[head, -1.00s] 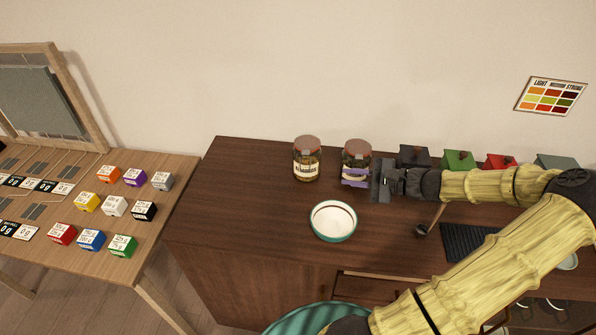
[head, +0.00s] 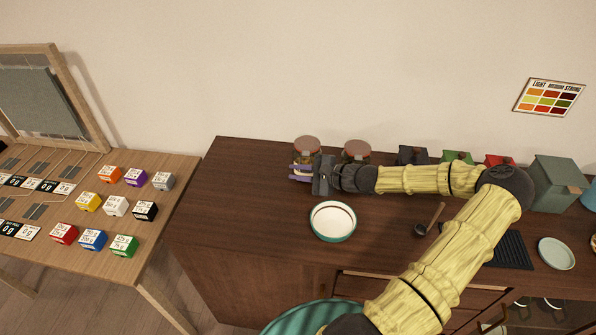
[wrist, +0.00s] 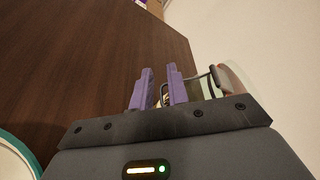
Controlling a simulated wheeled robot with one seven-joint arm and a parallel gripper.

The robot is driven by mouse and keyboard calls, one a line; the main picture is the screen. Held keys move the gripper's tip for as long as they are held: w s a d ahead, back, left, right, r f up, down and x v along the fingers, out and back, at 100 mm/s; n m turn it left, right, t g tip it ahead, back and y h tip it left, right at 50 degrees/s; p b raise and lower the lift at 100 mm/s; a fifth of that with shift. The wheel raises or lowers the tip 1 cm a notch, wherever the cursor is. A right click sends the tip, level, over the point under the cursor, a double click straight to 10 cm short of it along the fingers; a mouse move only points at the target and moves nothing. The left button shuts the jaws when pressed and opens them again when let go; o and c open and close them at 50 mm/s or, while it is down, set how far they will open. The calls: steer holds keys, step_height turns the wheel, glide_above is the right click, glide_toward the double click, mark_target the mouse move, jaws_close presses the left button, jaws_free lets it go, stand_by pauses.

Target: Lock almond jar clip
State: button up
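Two clip-top glass jars with reddish lids stand at the back of the dark counter: a left jar (head: 307,145) and a right jar (head: 356,150). I cannot read which holds almonds. My gripper (head: 300,173) is in front of the left jar and hides most of its body; my wrist partly covers the right jar. In the wrist view, my gripper's purple fingers (wrist: 159,88) stand apart with a gap between them. A jar with a wire clip (wrist: 215,76) is just right of the fingers, its label partly showing behind the gap. Whether the clip is locked cannot be told.
A white bowl with a teal outside (head: 333,221) sits in front of the jars. A scoop (head: 429,221) lies to its right. Several coloured boxes, including a grey-green canister (head: 556,184), line the back right. The counter's left part is clear. A wooden table (head: 160,220) with coloured cubes stands left.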

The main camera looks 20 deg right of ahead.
steer(key=shift+w+a, duration=0.1)
jaws_close()
steer(key=shift+f, duration=0.1)
steer(key=shift+w+f+n+b, duration=0.1)
steer(key=shift+f+n+b, duration=0.2)
steer(key=shift+b, duration=0.75)
steer(key=shift+r+t+b, duration=0.1)
steer(key=shift+t+b, duration=0.25)
steer(key=shift+t, duration=0.05)
steer(key=shift+n, duration=0.3)
steer(key=shift+w, duration=0.1)
